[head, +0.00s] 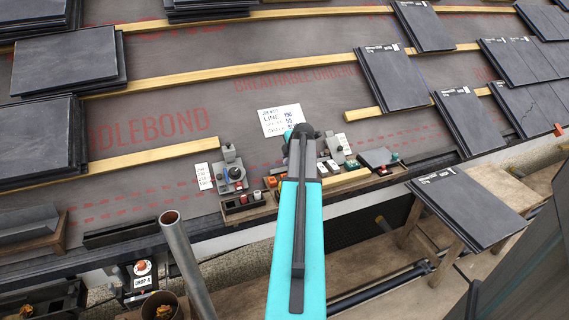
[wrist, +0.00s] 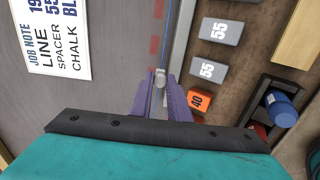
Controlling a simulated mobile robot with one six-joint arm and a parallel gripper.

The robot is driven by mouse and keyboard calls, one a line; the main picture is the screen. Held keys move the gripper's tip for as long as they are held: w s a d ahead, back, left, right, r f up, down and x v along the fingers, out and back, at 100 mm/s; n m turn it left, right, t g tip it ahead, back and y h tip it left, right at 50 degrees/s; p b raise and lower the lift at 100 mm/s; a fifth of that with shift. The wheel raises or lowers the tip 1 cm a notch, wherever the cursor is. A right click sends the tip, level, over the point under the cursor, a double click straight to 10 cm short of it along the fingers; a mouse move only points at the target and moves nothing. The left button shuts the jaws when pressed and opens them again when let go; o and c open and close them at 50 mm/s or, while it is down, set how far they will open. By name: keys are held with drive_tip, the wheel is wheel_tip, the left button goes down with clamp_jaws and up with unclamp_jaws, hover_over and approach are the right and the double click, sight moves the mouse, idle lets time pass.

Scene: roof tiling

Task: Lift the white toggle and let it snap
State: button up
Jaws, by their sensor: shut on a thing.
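The white toggle (wrist: 160,78) is a small pale piece at the tips of my gripper's purple fingers in the wrist view. My gripper (wrist: 160,88) is shut on it, one finger on each side. A thin blue line (wrist: 184,32) runs up from the toggle along the grey underlay. In the head view my teal arm covers the toggle and most of my gripper (head: 300,138). I cannot tell how far the toggle stands off the surface.
The job note (wrist: 58,38) lies left of my gripper. Grey spacers marked 55 (wrist: 213,72) and an orange one marked 40 (wrist: 199,101) lie right, near a dark tray with a blue bottle (wrist: 281,106). Battens (head: 150,157) and slate stacks (head: 392,78) surround the work area.

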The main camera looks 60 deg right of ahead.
drive_tip(key=shift+p+v, duration=0.4)
drive_tip(key=shift+v, duration=0.75)
drive_tip(key=o, duration=0.9)
drive_tip(key=shift+p+v, duration=1.05)
drive_tip(key=shift+v, duration=1.95)
